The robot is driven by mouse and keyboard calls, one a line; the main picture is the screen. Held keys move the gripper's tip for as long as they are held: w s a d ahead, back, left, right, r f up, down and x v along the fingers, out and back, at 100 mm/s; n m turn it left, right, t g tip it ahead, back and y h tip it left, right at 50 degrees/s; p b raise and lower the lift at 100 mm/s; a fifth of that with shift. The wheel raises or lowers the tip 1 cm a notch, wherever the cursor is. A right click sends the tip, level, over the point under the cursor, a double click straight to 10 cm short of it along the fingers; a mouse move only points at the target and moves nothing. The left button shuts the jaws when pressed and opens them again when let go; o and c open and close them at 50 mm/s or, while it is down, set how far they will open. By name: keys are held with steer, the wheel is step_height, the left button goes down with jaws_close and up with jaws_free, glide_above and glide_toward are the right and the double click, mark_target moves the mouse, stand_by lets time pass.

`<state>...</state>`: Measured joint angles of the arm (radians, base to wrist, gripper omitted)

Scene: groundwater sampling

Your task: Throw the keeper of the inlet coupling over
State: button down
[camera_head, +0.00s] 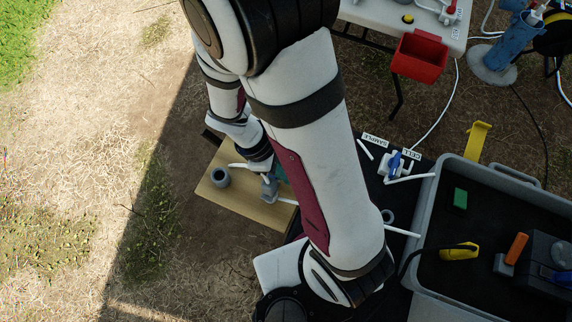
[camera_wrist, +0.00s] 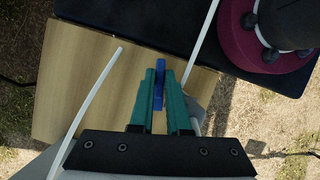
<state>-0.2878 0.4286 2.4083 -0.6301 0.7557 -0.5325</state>
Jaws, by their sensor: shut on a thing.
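In the wrist view the teal fingers of my gripper (camera_wrist: 160,100) are shut on a narrow blue lever (camera_wrist: 159,72), which looks like the keeper. It stands up between the fingertips. A grey body, probably the inlet coupling (camera_wrist: 207,102), shows partly beside and behind the right finger. In the head view a grey block (camera_head: 269,187) sits on the wooden board (camera_head: 238,202) beside my gripper (camera_head: 278,172), which is mostly hidden by my arm. White tubes lead away on both sides of the block. How the lever joins the coupling is hidden.
On the dark surface to the right is a white valve with a blue handle (camera_head: 395,160), near labels. A grey crate (camera_head: 425,225) with tools stands farther right. A red bin (camera_head: 419,56) hangs at the white table.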

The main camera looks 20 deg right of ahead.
steer(key=c, duration=0.9)
jaws_free()
